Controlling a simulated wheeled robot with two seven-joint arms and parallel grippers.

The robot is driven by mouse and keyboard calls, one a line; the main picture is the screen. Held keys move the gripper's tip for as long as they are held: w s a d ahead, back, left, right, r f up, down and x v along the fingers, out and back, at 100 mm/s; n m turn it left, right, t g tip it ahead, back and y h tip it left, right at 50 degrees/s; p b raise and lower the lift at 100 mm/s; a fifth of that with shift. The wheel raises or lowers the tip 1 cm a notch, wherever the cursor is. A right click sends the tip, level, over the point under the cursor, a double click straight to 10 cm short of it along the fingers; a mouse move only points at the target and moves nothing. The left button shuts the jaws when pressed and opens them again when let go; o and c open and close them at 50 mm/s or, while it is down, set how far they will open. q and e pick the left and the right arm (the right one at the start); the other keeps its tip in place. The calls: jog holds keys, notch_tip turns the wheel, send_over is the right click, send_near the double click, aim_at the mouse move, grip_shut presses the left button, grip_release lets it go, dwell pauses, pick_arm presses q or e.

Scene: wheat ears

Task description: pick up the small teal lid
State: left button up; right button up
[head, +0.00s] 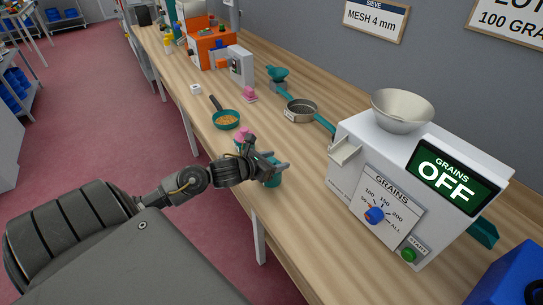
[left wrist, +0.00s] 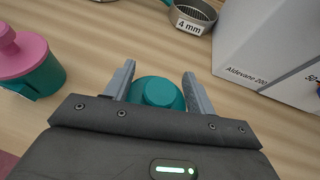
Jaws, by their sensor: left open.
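The small teal lid (left wrist: 158,92) is round with a raised knob. In the left wrist view it sits between the two fingers of my left gripper (left wrist: 158,72), its lower edge hidden by the gripper body. My left gripper is open, with one finger on each side of the lid; I cannot tell whether either touches it. In the head view my left gripper (head: 274,164) is over the near edge of the bench, and a teal part (head: 272,181) shows beneath it. My right gripper is in neither view.
A teal cup with a pink top (left wrist: 22,62) stands close left of the gripper. The white grain counter (head: 345,185) stands to the right. A 4 mm sieve (head: 299,111) and a teal pan (head: 227,119) lie farther back on the wooden bench (head: 300,235).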

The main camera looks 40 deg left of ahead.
pick_arm(q)
jog(key=c, duration=1)
jog(key=shift+r+b, duration=0.35)
jog(key=shift+r, duration=0.2)
jog(key=s+a+r, duration=0.3)
jog(key=r, duration=0.1)
jog(key=s+a+r+b, duration=0.1)
jog(key=s+a+r, duration=0.2)
jog(key=a+r, duration=0.1)
jog(key=s+a+r, duration=0.3)
jog(key=shift+a+r+b, duration=0.35)
jog(key=shift+r+b, duration=0.05)
